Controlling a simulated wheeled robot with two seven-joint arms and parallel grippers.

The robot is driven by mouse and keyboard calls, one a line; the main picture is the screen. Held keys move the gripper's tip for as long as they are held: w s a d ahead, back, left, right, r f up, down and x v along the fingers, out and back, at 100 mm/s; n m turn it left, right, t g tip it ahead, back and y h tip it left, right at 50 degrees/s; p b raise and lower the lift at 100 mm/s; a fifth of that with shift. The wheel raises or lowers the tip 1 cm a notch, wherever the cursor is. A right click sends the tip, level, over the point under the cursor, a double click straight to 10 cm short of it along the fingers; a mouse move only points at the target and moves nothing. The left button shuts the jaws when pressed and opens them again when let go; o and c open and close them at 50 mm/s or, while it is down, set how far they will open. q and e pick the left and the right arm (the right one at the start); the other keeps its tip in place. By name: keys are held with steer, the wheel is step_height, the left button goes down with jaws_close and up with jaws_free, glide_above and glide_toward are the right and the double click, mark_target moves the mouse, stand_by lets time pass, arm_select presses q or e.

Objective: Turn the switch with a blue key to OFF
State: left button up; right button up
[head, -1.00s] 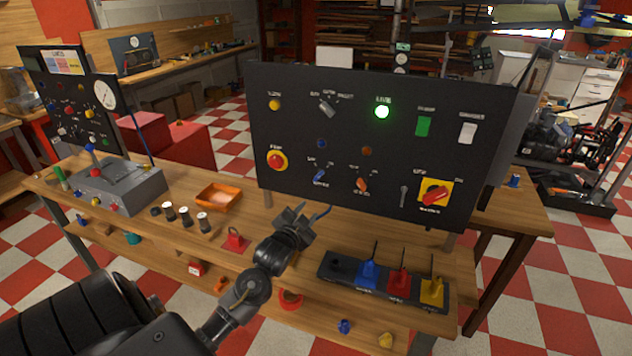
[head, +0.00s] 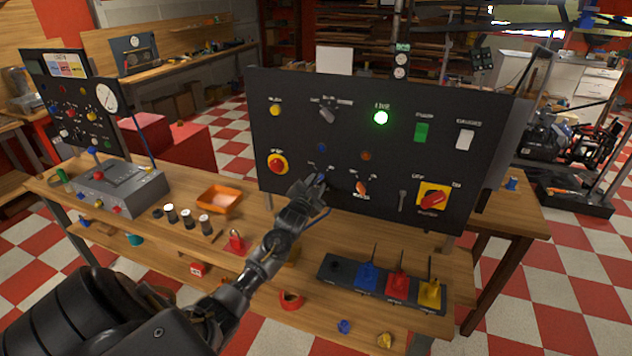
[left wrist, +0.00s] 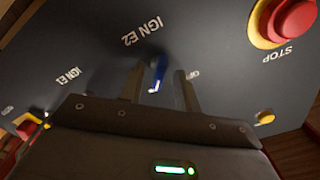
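The switch with the blue key (head: 322,179) is low on the left half of the black upright panel (head: 290,120). My left gripper (head: 311,188) is at the panel in front of this switch and hides part of it. In the left wrist view the blue key (left wrist: 158,74) stands between the two fingers of my left gripper (left wrist: 160,80). The fingers are apart, with a gap on each side of the key. Upside-down lettering IGN E2 shows beside it, and a label partly hidden by a finger begins with OF. My right gripper is not in view.
An orange-key switch (head: 361,188) is just right of the blue one. A red STOP button (head: 278,164) is to the left, and a red rotary switch (head: 433,200) is farther right. A green lamp (head: 381,118) is lit. A rack of coloured tags (head: 330,267) lies on the bench below.

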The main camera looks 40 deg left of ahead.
arm_select(q)
steer(key=shift+w+a, duration=0.15)
steer(key=shift+w, duration=0.3)
jaws_close()
